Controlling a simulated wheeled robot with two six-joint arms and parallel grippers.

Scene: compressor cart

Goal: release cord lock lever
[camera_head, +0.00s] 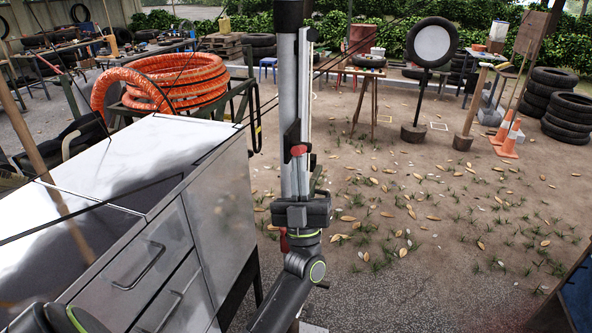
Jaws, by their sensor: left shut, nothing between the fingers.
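A tall silver post (287,85) with a black top stands upright in the middle of the view. A small red-tipped part (299,150) shows low on the post's front; it looks like the cord lock lever, but I cannot be sure. Thin dark cords run off near the post's upper part. My left gripper (303,187) points up in front of the lower post, just below the red tip. It is shut and empty. I cannot tell whether it touches the red-tipped part; the gripper hides the lower post. My right gripper is not in view.
A metal cabinet (216,205) with drawers fills the left. A coiled orange hose (180,80) lies behind it. Bare ground with scattered leaves is open to the right. Traffic cones (509,140) and stacked tyres (567,120) stand far right.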

